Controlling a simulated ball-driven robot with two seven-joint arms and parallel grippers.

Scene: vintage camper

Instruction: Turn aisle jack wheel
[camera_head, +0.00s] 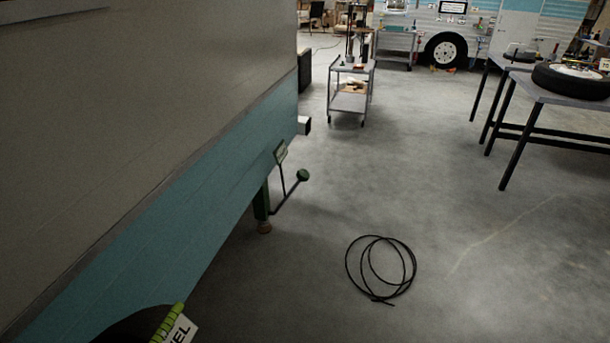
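A green jack (262,207) stands under the lower edge of the teal and beige camper (170,190), left of the picture's middle. A thin crank (284,203) reaches from it to a round green knob (303,175). A small green label (281,152) with unreadable text sits on the camper's side above the jack. A white sign (178,331) with the letters "EL" showing and a yellow-green edge is at the bottom left, partly cut off. No wheel-shaped handle can be made out for certain. Neither of my grippers is in view.
A coiled black cable (381,269) lies on the open concrete floor. A wheeled cart (350,92) stands further back. A dark-legged table (555,100) with a tire (573,82) is at the right. Another camper (480,30) is behind.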

